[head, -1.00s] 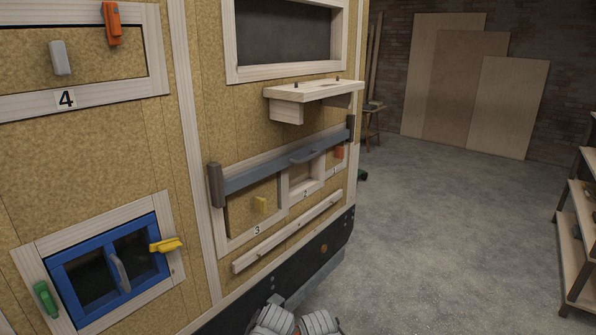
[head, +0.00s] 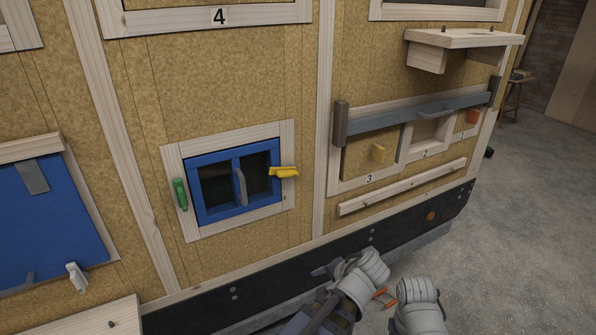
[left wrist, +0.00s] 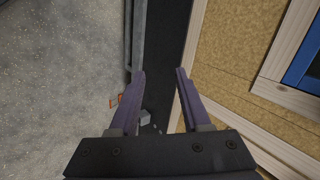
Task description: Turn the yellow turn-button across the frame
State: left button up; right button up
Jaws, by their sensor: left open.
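The yellow turn-button (head: 284,172) is on the right side of the wooden frame (head: 289,205) around a blue window (head: 238,212). It lies nearly level, its left end at the blue edge and its right end over the wood. A green turn-button (head: 180,194) stands upright on the left side. My left gripper (head: 322,270) is low in front of the dark skirt, below and right of the window, apart from the button. In the left wrist view its jaws (left wrist: 160,78) are open and empty. My right gripper's jaws are unclear near small orange parts (head: 384,297).
A wooden rail (head: 400,187) and a small shelf (head: 465,39) jut from the wall at right. A blue panel (head: 55,225) with a pale catch (head: 77,277) and a wooden ledge (head: 85,322) are at left.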

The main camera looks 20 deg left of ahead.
pick_arm(q)
jog(key=w+a+r+m+t+y, duration=0.2)
jog(key=w+a+r+t+y, duration=0.15)
jog(key=w+a+r, duration=0.35)
jog(key=m+t+y+p, duration=0.2)
jog(key=m+t+y, duration=0.2)
send_near(291, 176)
jog(key=x, duration=0.2)
jog(key=shift+x, duration=3.7)
grip_shut()
